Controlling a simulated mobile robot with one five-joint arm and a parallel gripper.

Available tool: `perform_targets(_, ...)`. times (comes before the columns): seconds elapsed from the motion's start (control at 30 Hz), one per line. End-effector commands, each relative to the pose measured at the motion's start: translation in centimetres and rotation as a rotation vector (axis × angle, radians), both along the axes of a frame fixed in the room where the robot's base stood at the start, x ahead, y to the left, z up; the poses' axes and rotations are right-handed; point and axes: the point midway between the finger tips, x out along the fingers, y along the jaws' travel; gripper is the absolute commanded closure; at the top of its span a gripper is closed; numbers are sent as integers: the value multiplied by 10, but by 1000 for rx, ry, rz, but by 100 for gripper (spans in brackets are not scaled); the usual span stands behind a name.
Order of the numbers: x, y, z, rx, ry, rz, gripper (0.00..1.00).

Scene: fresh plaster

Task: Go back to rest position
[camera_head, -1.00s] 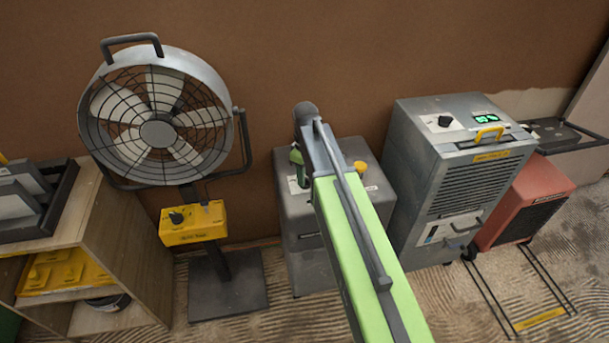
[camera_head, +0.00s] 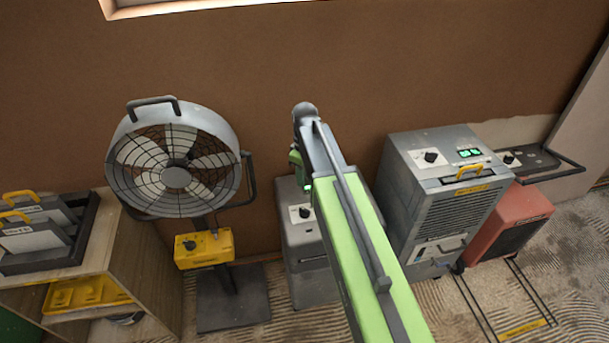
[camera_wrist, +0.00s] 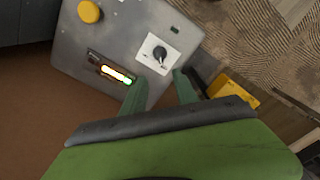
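My green arm reaches forward over the grey box-shaped machine (camera_head: 313,258) in the head view, and its end partly hides that machine's top. In the wrist view my gripper (camera_wrist: 158,87) shows two green fingers spread apart with nothing between them. Beyond the fingers is the top panel of the grey machine (camera_wrist: 125,45). It has a black dial (camera_wrist: 160,53) on a white plate, a yellow button (camera_wrist: 89,12) and a lit display (camera_wrist: 117,75). The fingers look apart from the panel, though the exact gap is hard to tell.
A drum fan (camera_head: 175,176) with a yellow control box (camera_head: 204,248) stands left. A wooden shelf (camera_head: 146,285) is at far left. A grey dehumidifier (camera_head: 440,215) and a red unit (camera_head: 512,222) stand right. A brown wall (camera_head: 270,60) is behind; ridged floor is in front.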

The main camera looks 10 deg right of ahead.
Motion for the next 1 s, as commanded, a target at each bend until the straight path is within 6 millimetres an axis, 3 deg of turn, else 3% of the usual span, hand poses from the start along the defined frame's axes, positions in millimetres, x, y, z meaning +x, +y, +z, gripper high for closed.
perform_targets(0.37,-3,1,-2,0,0,2,65)
perform_targets(0.47,-31,2,-2,0,0,-3,65)
perform_targets(0.53,-65,4,-2,0,0,-79,65)
perform_targets(0.7,-141,5,-1,0,1,-489,65)
perform_targets(0.83,-149,5,-1,0,0,-727,65)
perform_targets(1.0,-146,5,-1,0,1,-805,65)
